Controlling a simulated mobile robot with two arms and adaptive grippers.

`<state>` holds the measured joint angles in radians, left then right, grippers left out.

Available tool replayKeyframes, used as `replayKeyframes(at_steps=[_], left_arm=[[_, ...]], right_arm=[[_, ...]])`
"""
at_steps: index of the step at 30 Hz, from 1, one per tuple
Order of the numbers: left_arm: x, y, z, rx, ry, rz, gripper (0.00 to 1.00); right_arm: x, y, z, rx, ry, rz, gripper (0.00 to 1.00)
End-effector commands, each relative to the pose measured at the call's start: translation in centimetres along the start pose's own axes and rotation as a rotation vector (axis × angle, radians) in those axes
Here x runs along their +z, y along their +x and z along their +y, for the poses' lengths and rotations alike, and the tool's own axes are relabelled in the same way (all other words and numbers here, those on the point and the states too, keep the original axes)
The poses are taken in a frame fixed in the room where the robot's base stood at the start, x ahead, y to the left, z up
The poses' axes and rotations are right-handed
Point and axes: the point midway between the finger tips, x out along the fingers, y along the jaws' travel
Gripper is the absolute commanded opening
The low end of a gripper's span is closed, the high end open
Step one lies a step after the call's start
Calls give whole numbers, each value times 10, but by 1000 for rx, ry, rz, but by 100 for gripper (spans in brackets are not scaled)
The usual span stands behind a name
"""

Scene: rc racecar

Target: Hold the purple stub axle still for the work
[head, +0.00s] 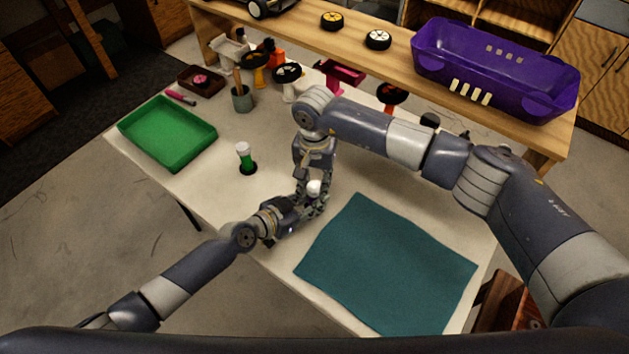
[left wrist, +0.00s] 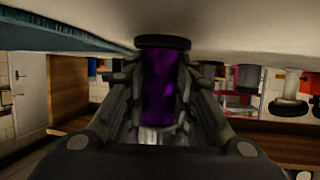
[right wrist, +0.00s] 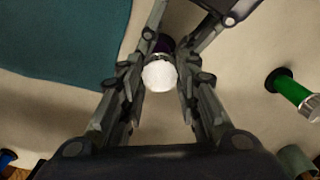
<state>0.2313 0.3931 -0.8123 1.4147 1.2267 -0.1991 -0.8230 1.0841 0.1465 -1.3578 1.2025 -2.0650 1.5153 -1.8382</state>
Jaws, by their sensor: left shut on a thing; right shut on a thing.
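The purple stub axle (left wrist: 160,95) stands between the fingers of my left gripper (head: 300,207), which is shut on it. A dark round disc (left wrist: 163,41) sits at its end by the tabletop in the left wrist view. A round white part (right wrist: 159,73) tops it; this also shows in the head view (head: 314,187). My right gripper (right wrist: 160,85) reaches down from above, shut on the white part. A bit of the purple axle (right wrist: 165,43) shows behind it. In the head view the fingers hide most of the axle.
A green stub axle with a white top (head: 245,160) stands to the left. A green tray (head: 168,133), a grey cup (head: 242,99) and several wheels on stands are further back. A teal mat (head: 385,265) lies at the right front. A purple car body (head: 495,75) sits on the shelf.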

Motion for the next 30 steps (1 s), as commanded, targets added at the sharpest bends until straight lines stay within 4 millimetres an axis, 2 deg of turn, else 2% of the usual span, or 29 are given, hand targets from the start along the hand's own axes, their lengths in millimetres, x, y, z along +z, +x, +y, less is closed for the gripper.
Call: replayKeyframes(at_steps=[30], left_arm=[[1,0,0,0,0,-1,0]], right_arm=[[-1,0,1,-2,966,1,6]])
